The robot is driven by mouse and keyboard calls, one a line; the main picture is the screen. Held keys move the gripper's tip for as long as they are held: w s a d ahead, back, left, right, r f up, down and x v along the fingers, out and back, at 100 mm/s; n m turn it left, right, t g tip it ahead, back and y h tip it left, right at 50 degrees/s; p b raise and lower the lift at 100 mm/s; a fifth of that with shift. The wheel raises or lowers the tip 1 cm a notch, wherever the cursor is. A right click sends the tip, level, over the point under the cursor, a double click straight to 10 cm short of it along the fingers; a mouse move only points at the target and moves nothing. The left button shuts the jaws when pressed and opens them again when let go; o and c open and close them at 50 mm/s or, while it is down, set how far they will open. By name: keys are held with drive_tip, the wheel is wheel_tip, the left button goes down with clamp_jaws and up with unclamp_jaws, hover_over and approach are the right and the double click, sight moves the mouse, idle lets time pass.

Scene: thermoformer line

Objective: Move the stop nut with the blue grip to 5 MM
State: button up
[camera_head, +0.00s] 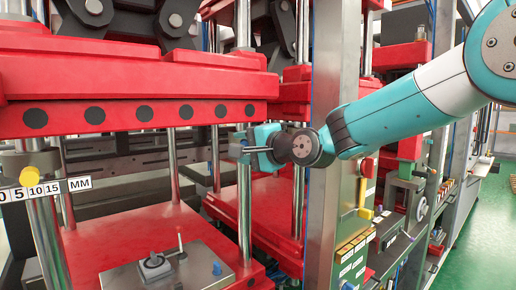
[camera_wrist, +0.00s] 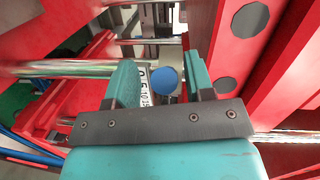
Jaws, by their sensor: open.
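In the wrist view, a round blue grip (camera_wrist: 165,81) shows ahead of my gripper, in the gap between its two teal fingers. A small white scale plate (camera_wrist: 145,88) with black numbers lies just left of it, partly covered by the left finger. The nut's setting is too small to read. My gripper (camera_wrist: 161,78) is open and empty. In the head view, my gripper (camera_head: 238,150) is by a vertical steel rod under the red upper beam. I cannot make out the blue grip there.
A stop with a yellow grip (camera_head: 30,174) and an MM scale plate (camera_head: 78,184) is at the far left. A red upper beam (camera_head: 135,92) hangs above my gripper. A grey post (camera_head: 335,120) stands close behind my wrist. A grey box (camera_head: 165,268) sits on the lower red platen.

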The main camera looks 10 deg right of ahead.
drive_tip(key=b+v, duration=0.7)
drive_tip(key=v, duration=1)
drive_tip(key=shift+s, duration=0.15)
